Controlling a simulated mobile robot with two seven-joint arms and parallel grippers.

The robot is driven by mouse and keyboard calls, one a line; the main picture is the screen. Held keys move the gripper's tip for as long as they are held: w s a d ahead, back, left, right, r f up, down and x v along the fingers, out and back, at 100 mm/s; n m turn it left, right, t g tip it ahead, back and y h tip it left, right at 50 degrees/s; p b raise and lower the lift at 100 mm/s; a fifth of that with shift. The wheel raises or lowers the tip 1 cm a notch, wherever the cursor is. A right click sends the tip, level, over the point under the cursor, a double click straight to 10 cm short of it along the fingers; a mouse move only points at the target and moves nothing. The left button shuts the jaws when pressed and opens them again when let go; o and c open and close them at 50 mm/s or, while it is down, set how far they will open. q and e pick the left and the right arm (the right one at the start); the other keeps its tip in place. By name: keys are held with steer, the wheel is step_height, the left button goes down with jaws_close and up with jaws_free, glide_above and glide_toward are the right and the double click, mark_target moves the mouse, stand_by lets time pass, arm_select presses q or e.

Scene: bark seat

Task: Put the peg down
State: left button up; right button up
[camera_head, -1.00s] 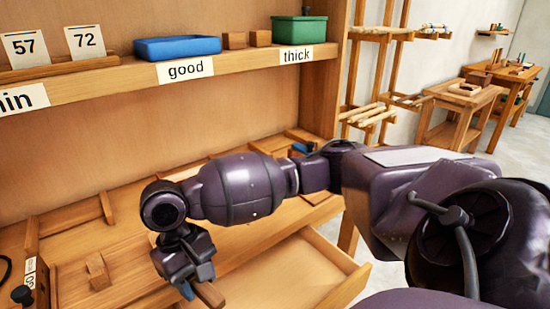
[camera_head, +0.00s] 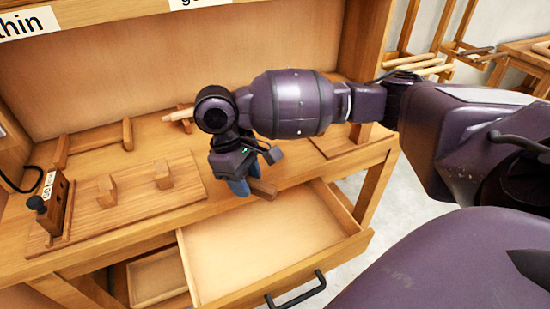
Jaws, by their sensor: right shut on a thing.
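My right gripper (camera_head: 241,187) has blue fingertips and points down near the front edge of the bench, just above or behind the open drawer. It is shut on a short brown wooden peg (camera_head: 264,189), which sticks out to its right. I cannot tell whether the peg touches the bench. Part of the peg is hidden by the fingers. A wooden board with two upright blocks (camera_head: 163,176) lies on the bench to the left of the gripper. My left gripper is not in view.
The drawer (camera_head: 335,244) is open and empty below the gripper, with a black handle (camera_head: 297,291). A labelled wooden block with a black knob (camera_head: 53,203) stands at the left. A pale pointed stick (camera_head: 178,115) lies behind my wrist. A "thin" label (camera_head: 28,24) marks the shelf.

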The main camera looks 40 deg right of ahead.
steer(key=w+d+r+n+t+p, duration=0.1)
steer(key=w+d+r+n+t, duration=0.55)
steer(key=n, duration=0.75)
steer(key=w+d+r+n+t, duration=0.1)
steer(key=w+d+r+n, duration=0.35)
steer(key=d+n, duration=0.7)
steer(key=a+f+b, duration=0.1)
steer(key=f, duration=0.3)
steer(key=a+f+n+b, duration=0.1)
steer(key=f, duration=0.3)
steer(key=a+f+n+b, duration=0.1)
steer(key=f, duration=0.3)
steer(key=shift+s+f+n+g+y, duration=0.1)
steer(key=shift+f+n+g+y, duration=0.15)
steer(key=shift+y, duration=0.05)
steer(key=shift+f, duration=0.95)
step_height(320, 180, down, 5)
steer(key=shift+r+b, duration=0.15)
steer(key=shift+b, duration=0.55)
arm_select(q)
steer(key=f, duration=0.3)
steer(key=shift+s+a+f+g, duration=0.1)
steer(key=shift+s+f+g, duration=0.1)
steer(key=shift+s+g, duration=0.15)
arm_select(e)
steer(key=shift+r, duration=0.15)
